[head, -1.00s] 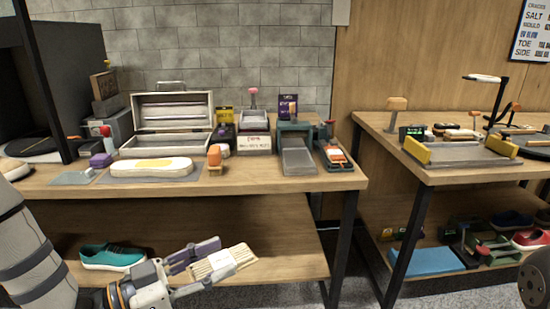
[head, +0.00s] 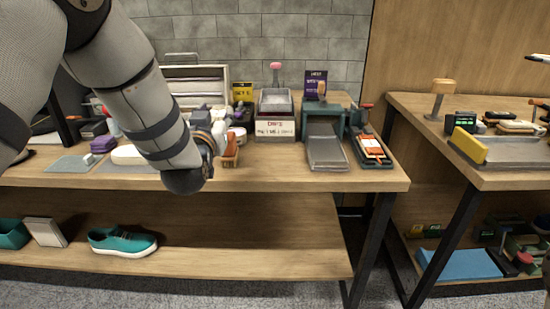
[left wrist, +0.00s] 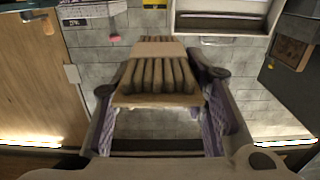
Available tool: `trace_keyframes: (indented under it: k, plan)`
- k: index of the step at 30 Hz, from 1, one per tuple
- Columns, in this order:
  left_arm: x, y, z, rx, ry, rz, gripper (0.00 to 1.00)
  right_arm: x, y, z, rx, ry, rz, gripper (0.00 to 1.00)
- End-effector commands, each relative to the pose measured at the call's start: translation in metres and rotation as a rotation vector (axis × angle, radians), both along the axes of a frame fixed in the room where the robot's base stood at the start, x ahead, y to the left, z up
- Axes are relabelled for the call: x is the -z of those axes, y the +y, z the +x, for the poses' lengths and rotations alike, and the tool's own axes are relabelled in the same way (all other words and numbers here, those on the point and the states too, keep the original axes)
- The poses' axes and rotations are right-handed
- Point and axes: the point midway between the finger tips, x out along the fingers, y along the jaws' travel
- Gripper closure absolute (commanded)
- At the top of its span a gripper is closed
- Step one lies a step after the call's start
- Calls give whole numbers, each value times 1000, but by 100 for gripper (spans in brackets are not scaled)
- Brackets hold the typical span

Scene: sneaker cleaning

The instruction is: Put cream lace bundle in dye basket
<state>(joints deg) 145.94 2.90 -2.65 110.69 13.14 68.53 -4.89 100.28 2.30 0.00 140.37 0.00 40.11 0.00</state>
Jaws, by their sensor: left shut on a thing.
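The cream lace bundle (left wrist: 158,78), several flat strands with a tan band around them, is clamped between the purple-padded fingers of my left gripper (left wrist: 160,85) in the left wrist view. In the head view my left gripper (head: 213,117) is above the left table, largely behind my own forearm, and I cannot make out the bundle there. A grey open-topped bin with a white lettered label (head: 275,128), which looks like the dye basket, stands to the right of the gripper. The gripper is apart from it. My right gripper is not in view.
An orange-brown block (head: 231,150) sits just below the gripper. A teal shoe (head: 122,242) lies on the lower shelf.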

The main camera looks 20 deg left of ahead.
Motion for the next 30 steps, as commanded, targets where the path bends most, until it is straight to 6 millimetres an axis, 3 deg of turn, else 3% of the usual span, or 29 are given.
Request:
trace_keyframes:
  k: [6,15,18,26,30]
  plan:
    - [6,-7,5,3,2,0,84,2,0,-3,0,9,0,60]
    - [58,-80,58,5,11,-1,84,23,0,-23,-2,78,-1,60]
    - [81,-94,69,3,10,-1,84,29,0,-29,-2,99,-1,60]
    - [103,-112,82,2,4,-1,84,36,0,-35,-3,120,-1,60]
    - [127,-113,83,1,5,0,84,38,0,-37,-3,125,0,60]
